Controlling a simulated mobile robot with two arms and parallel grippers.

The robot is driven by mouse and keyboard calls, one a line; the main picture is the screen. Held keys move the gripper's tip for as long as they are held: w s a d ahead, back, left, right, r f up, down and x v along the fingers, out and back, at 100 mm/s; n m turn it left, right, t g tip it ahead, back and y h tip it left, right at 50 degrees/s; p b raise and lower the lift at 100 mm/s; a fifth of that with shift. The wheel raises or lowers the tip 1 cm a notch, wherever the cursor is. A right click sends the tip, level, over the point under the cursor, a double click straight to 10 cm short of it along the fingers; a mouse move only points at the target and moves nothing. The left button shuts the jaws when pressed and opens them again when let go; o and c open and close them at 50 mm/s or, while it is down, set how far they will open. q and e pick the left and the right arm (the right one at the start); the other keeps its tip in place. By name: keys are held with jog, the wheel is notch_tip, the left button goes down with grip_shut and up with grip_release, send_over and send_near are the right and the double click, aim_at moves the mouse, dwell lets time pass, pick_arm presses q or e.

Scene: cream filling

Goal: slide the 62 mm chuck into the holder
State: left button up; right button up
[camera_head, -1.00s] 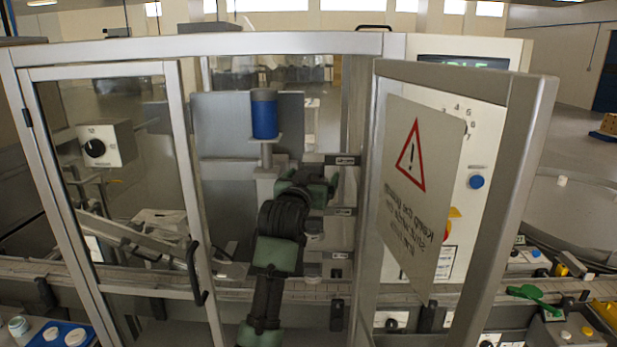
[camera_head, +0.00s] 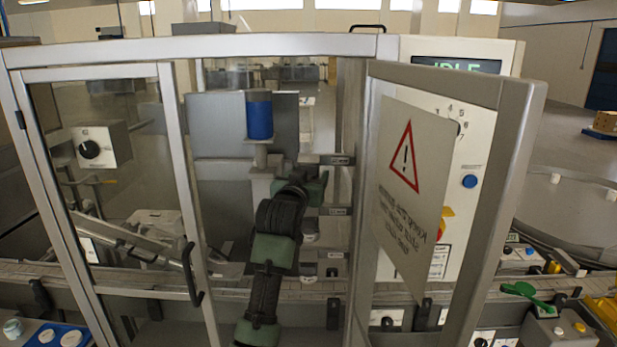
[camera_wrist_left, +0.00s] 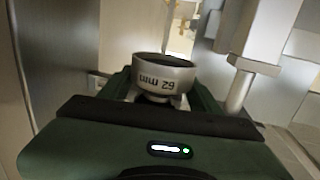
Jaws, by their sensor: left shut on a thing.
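The 62 mm chuck (camera_wrist_left: 163,75) is a pale grey ring with a dark opening and dark "62 mm" lettering, upside down in the left wrist view. My left gripper (camera_wrist_left: 160,98) is shut on it, one green finger at each side. In the head view my left gripper (camera_head: 312,188) is inside the open machine, below and right of the blue cylinder; the chuck cannot be made out there behind the gripper and wrist. I cannot tell which part is the holder; a pale mount (camera_head: 262,183) stands beside the gripper. My right gripper is not in view.
A blue cylinder (camera_head: 259,115) stands on a pale stand. Labelled rack places (camera_head: 335,210) line the opening's right side. The open door (camera_head: 500,200) with a warning sign (camera_head: 410,190) is at right; a closed glass door (camera_head: 120,190) is at left.

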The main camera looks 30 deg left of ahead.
pick_arm(q)
jog(key=shift+r, duration=0.15)
jog(key=d+v, duration=0.1)
jog(key=v, duration=0.6)
jog(key=shift+d, duration=0.3)
dwell(0.9)
jog(key=shift+w, duration=0.1)
jog(key=shift+f, duration=0.2)
